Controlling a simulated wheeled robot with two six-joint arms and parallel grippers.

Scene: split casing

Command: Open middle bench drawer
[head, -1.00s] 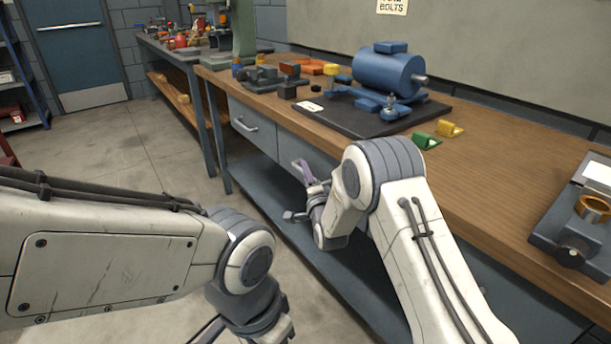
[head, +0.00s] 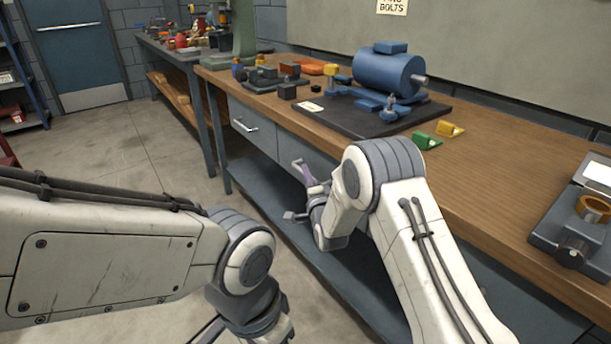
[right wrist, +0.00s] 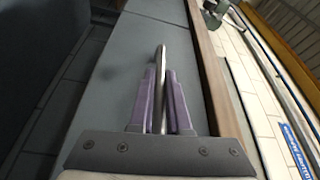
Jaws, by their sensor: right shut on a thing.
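The middle drawer (head: 318,162) is a grey front under the wooden bench top, partly hidden behind my right arm. Its front looks level with the front beside it. In the right wrist view, the drawer front (right wrist: 122,75) runs along the wooden edge, and its bar handle (right wrist: 160,68) stands between the purple fingers. My right gripper (head: 308,180), also in the right wrist view (right wrist: 159,100), is shut on this handle. My left arm comes in at lower left; its wrist is at the bottom edge and its fingers are out of the picture.
The left drawer (head: 246,122), with its own handle, is shut. On the bench top (head: 490,165) stand a blue motor (head: 385,75) on a dark mat, green and yellow blocks, and a grey fixture (head: 575,240). A lower shelf (head: 270,225) runs underneath.

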